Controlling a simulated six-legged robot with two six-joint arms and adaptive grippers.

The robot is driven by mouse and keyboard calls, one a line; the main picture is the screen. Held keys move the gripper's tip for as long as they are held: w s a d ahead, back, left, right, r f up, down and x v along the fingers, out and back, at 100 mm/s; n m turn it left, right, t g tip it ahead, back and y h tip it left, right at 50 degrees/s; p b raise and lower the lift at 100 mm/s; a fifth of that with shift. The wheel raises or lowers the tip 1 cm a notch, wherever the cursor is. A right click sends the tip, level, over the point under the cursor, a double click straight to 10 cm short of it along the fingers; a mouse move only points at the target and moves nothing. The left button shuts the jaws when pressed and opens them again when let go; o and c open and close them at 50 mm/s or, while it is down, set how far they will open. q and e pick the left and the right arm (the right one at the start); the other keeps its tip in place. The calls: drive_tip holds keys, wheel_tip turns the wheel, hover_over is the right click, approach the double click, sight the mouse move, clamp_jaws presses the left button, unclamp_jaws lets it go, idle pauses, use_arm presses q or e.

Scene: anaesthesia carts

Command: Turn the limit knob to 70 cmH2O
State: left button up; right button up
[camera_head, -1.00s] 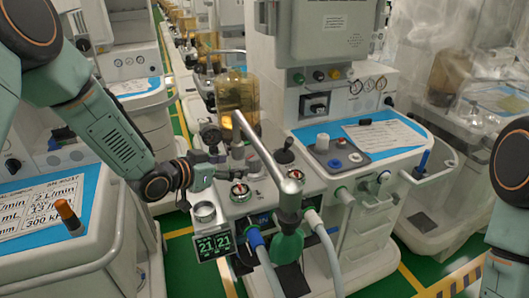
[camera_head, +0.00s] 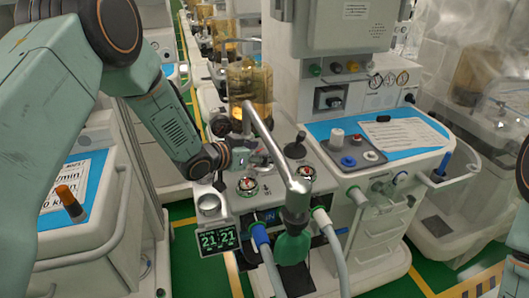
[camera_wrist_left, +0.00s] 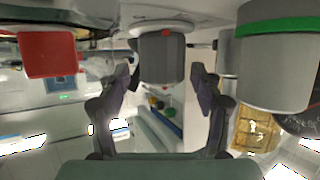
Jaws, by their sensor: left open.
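A dark grey ribbed knob (camera_wrist_left: 160,55) with a small red mark shows at the top middle of the left wrist view. I cannot read a 70 mark or any scale there. My left gripper (camera_wrist_left: 159,76) is open, with one finger on each side of the knob, and I cannot tell whether they touch it. In the head view my left gripper (camera_head: 240,160) is small, at the rear left of the machine's control deck (camera_head: 275,170), and mostly hides the knob. My right gripper is out of view; only part of my right arm shows at the right edge.
A metal arm (camera_head: 272,145) slants across the deck, beside a dark ball-topped stick (camera_head: 296,146). Two round gauges (camera_head: 247,186) lie in front of my gripper. A screen (camera_head: 219,239) reads 21 and 21. In the wrist view a green-banded cylinder (camera_wrist_left: 277,65) is close at right.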

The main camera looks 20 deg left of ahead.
use_arm(q)
drive_tip(key=shift+w+d, duration=0.25)
drive_tip(key=shift+d, duration=0.05)
drive_tip(key=shift+s+a, duration=0.1)
drive_tip(key=shift+a, duration=0.45)
drive_tip(key=shift+w+d+f, duration=0.1)
drive_tip(key=shift+w+d, duration=0.15)
drive_tip(key=shift+d, duration=0.25)
drive_tip(key=c, duration=0.3)
drive_tip(key=shift+c, duration=0.7)
drive_tip(key=shift+s+a, duration=0.15)
drive_tip(key=shift+a, duration=0.2)
drive_tip(key=c, duration=0.3)
drive_tip(key=shift+d, duration=0.15)
drive_tip(key=c, duration=0.4)
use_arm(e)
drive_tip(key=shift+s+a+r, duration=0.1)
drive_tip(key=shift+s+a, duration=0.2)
use_arm(q)
drive_tip(key=shift+m+h+p, duration=0.3)
drive_tip(key=shift+m+h, duration=0.1)
drive_tip(key=shift+h, duration=0.1)
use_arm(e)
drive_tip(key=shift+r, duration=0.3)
